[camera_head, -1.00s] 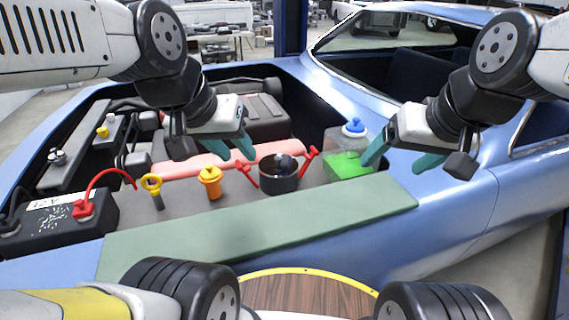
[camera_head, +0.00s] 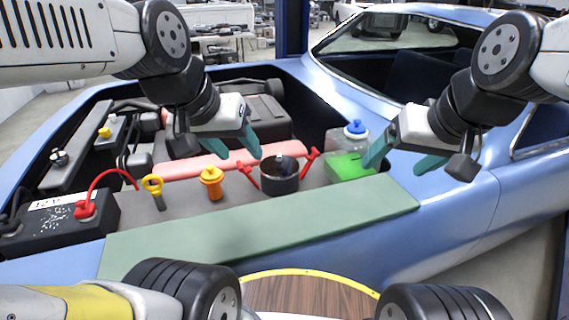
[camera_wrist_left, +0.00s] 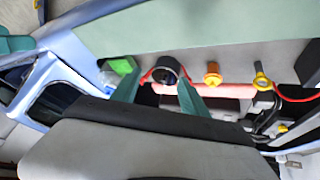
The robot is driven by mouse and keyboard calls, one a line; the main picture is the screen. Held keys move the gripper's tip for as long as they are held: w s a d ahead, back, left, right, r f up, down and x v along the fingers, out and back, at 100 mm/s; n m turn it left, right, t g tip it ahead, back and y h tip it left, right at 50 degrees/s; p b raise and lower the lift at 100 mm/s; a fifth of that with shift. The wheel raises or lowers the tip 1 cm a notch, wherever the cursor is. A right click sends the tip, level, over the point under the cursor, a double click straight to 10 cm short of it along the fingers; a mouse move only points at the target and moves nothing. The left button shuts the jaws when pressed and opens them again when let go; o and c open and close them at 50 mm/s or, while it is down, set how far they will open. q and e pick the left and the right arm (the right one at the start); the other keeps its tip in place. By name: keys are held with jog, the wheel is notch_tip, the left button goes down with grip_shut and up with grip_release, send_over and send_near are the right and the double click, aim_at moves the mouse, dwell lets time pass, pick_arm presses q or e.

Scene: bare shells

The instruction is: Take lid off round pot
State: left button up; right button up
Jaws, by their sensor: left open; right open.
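The round pot (camera_head: 279,184) is dark with two red handles that angle up and out. It stands upright on the grey ledge behind the green strip. Its top shows a dark lid-like piece with a small knob (camera_head: 286,162); I cannot clearly tell the lid from the rim. My left gripper (camera_head: 243,152) is open and empty, above and to the left of the pot. In the left wrist view the pot (camera_wrist_left: 167,73) shows between the open teal fingers (camera_wrist_left: 158,90), beyond their tips. My right gripper (camera_head: 403,160) is open and empty, to the right of the clear bottle.
A clear bottle with green liquid and a blue cap (camera_head: 349,160) stands right of the pot. A yellow-orange cap (camera_head: 211,183), a yellow ring dipstick (camera_head: 153,187) and a black battery (camera_head: 60,220) are to the left. The green strip (camera_head: 260,223) in front is clear.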

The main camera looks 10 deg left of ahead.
pick_arm(q)
jog(key=w, duration=1)
jog(key=m+g, duration=0.2)
jog(key=m, duration=0.1)
send_over(279, 159)
jog(key=s, duration=0.3)
notch_tip(279, 159, down, 18)
jog(key=shift+y, duration=0.3)
jog(key=x, duration=0.5)
jog(key=a+x, duration=0.1)
jog(key=x, duration=0.2)
jog(key=shift+s+a+f, duration=0.1)
jog(key=shift+s+f, duration=0.05)
grip_shut()
